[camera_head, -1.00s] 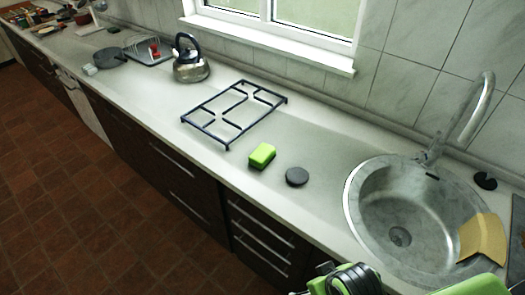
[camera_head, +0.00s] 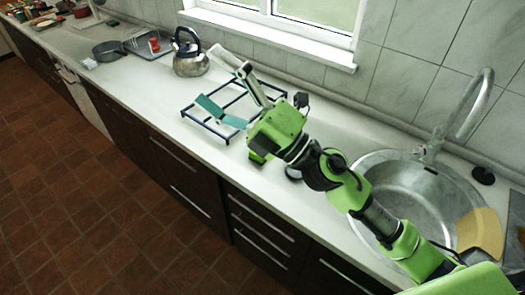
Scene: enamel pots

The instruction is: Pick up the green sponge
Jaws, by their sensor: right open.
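The green sponge (camera_head: 256,157) lies on the light countertop, mostly hidden under my right gripper's green body; only a small bit of its edge seems to show. My right gripper (camera_head: 211,77) is open and empty, with its two fingers spread wide apart. The fingers reach past the sponge, over the dark pot grate, pointing toward the kettle. I cannot tell how high the gripper is above the counter. My left gripper is not in view.
The dark grate (camera_head: 215,131) lies beneath the fingers, with the metal kettle (camera_head: 190,63) behind it. A dark round disc (camera_head: 292,174) is partly hidden by my arm. The round sink (camera_head: 427,205) with its faucet (camera_head: 469,118) is at right. The front counter strip is clear.

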